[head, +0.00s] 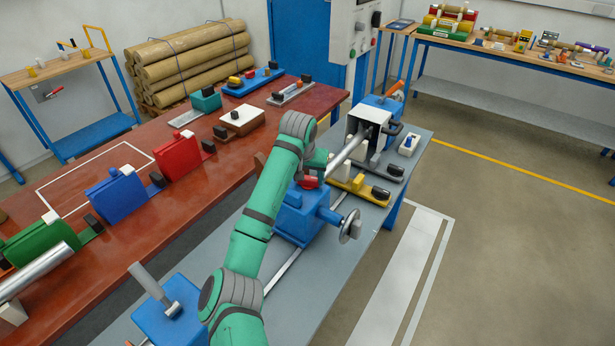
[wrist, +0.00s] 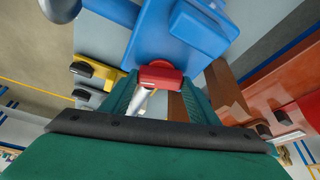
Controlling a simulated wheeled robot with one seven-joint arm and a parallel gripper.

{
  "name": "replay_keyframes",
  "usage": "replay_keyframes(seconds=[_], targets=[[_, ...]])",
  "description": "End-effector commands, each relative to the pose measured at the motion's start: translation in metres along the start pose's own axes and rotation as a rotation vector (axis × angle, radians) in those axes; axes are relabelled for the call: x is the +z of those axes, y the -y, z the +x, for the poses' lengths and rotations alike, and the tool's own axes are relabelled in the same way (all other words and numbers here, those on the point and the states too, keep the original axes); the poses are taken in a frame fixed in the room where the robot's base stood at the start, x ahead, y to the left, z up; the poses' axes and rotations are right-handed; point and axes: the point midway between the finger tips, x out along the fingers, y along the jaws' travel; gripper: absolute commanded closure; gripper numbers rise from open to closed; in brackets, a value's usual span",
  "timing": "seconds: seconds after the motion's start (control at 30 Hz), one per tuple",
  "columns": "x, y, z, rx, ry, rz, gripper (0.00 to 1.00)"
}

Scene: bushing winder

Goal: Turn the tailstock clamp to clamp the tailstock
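The blue tailstock (head: 296,222) stands on the grey bench with a metal handwheel (head: 350,226) at its right side. A red clamp piece (head: 309,182) shows on top of it, partly hidden by my arm. In the wrist view the red clamp piece (wrist: 160,74) lies against the blue body (wrist: 160,35). My gripper (wrist: 159,80) has one green finger on each side of the red piece, with the tips very close to it. I cannot tell whether the fingers press on it. A metal rod (wrist: 145,98) shows beyond, between the fingers.
A metal mandrel (head: 350,148) runs from the tailstock toward a white-faced block (head: 364,130). A yellow fixture (head: 358,187) stands to the right. A blue block with a grey lever (head: 170,310) is at the near left. The red table (head: 120,240) holds several coloured fixtures.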

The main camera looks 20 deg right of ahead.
Motion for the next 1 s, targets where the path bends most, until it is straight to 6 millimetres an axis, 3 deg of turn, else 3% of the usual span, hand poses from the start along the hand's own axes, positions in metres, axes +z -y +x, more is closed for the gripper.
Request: replay_keyframes(seconds=[0.6,0.97,1.0], targets=[[-0.0001,0.0030,0.0002,0.133,0.001,0.317,0.68],[0.0008,0.0036,-0.0001,0.140,0.003,0.337,0.68],[0.0009,0.0036,0.0000,0.140,0.003,0.337,0.41]])
